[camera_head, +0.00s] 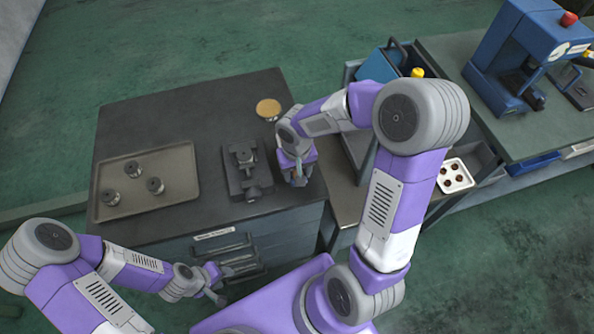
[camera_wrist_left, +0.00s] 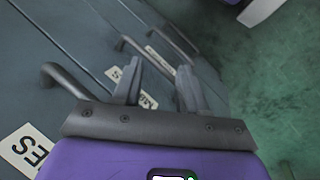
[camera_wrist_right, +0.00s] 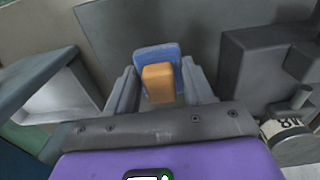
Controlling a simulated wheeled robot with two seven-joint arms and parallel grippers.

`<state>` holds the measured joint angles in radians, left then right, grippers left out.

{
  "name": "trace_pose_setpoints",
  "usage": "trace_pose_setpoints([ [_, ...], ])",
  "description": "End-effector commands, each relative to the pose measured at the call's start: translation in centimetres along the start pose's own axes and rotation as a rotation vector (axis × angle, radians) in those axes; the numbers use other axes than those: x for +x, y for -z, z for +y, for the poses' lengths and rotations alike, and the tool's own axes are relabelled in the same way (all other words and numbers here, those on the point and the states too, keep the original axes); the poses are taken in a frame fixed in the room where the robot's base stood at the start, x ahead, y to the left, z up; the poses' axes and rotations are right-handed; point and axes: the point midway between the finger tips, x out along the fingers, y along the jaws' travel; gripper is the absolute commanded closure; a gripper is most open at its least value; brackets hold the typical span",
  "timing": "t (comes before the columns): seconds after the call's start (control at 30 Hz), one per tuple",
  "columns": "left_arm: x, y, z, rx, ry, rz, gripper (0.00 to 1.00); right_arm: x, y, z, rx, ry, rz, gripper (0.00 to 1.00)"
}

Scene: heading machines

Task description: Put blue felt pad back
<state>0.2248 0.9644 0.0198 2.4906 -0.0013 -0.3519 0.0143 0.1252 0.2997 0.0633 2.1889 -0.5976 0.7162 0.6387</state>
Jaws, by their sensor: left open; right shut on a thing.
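The blue felt pad (camera_wrist_right: 157,54), with an orange block (camera_wrist_right: 158,83) on its near side, is between the fingers of my right gripper (camera_wrist_right: 160,88) in the right wrist view. That gripper is shut on it. In the head view my right gripper (camera_head: 297,180) is at the bench's right side, just right of the dark vise-like fixture (camera_head: 245,170); the pad is mostly hidden there. My left gripper (camera_head: 222,283) is open and empty in front of the bench drawers. The left wrist view shows its spread fingers (camera_wrist_left: 160,90) close to drawer handles and labels; contact is unclear.
A tray (camera_head: 181,192) with several dark metal parts lies on the left of the dark bench (camera_head: 200,118). A round tan disc (camera_head: 268,108) lies behind my right gripper. A blue machine (camera_head: 520,60) and a white tray (camera_head: 455,176) stand farther right.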

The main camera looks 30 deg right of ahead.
Motion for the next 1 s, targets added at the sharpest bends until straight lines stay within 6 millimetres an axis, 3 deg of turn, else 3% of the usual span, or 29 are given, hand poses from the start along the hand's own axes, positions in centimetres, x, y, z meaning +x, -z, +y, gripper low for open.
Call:
trace_pose_setpoints([
  [0.13, 0.5, 0.0, -0.2, 0.000, 0.000, 0.000, 0.57, 0.5, 0.0, 0.0, 0.000, 0.000, 0.000, 0.81],
  [0.17, 0.4, 0.0, -0.1, 0.000, 0.000, 0.000, 0.57, 0.3, 0.0, 0.0, 0.000, 0.000, 0.000, 0.43],
  [0.3, 0.3, 0.0, -0.1, 0.000, 0.000, 0.000, 0.57, 0.3, 0.0, 0.0, 0.000, 0.000, 0.000, 0.22],
  [0.7, -0.2, 0.0, 0.1, 0.000, 0.000, 0.000, 0.57, -0.4, 0.0, 0.0, 0.000, 0.000, 0.000, 0.22],
  [1.0, -1.6, -0.1, 0.6, 0.000, 0.000, 0.000, 0.57, -6.7, 0.1, 0.0, 0.001, 0.002, 0.006, 0.22],
])
